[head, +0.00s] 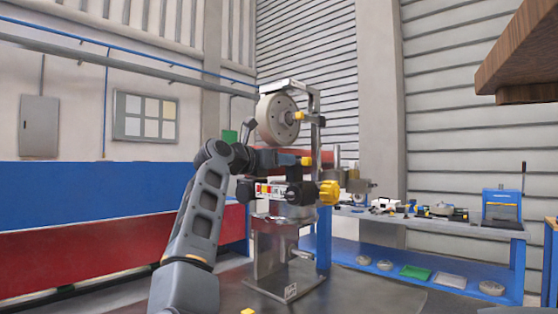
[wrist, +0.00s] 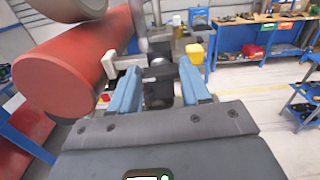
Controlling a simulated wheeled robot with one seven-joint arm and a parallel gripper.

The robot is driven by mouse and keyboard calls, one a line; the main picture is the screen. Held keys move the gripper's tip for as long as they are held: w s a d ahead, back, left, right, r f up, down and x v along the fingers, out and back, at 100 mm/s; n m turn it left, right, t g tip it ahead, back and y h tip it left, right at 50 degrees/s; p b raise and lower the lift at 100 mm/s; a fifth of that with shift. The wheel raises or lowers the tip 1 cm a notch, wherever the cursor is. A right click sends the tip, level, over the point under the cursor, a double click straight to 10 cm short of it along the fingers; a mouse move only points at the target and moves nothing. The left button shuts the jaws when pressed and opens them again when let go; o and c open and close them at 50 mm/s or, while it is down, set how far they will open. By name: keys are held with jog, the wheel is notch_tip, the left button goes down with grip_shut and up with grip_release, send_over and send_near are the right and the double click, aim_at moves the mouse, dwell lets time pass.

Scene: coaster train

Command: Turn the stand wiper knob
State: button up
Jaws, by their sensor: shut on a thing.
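The stand (head: 272,262) is a grey metal frame with a large wheel (head: 280,119) at its top. In the wrist view, my gripper (wrist: 158,80) has its two blue fingers on either side of a dark, roughly cylindrical knob (wrist: 158,92), shut on it. I take this to be the wiper knob, but its markings are not legible. A yellow knob (head: 329,193) sticks out at the stand's right; a yellow part (wrist: 195,53) also shows just beyond the right finger.
A thick red cylinder (wrist: 72,62) lies close to the left of my gripper, with the wheel's rim (wrist: 68,8) above it. A blue workbench (head: 440,225) with tools stands at the right. A wooden edge (head: 520,55) hangs at upper right. Open floor lies right of the gripper.

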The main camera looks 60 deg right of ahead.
jog(key=shift+w+f+n+p, duration=0.15)
jog(key=shift+n+p, duration=2.65)
jog(key=shift+n, duration=1.55)
jog(key=shift+w+n+p, duration=0.15)
jog(key=shift+n+p, duration=2.65)
jog(key=shift+n, duration=1.55)
jog(key=o, duration=1.1)
jog(key=shift+c, duration=0.2)
jog(key=v, duration=0.7)
jog(key=shift+a+b, duration=0.35)
jog(key=shift+b, duration=0.05)
jog(key=shift+w+f, duration=0.1)
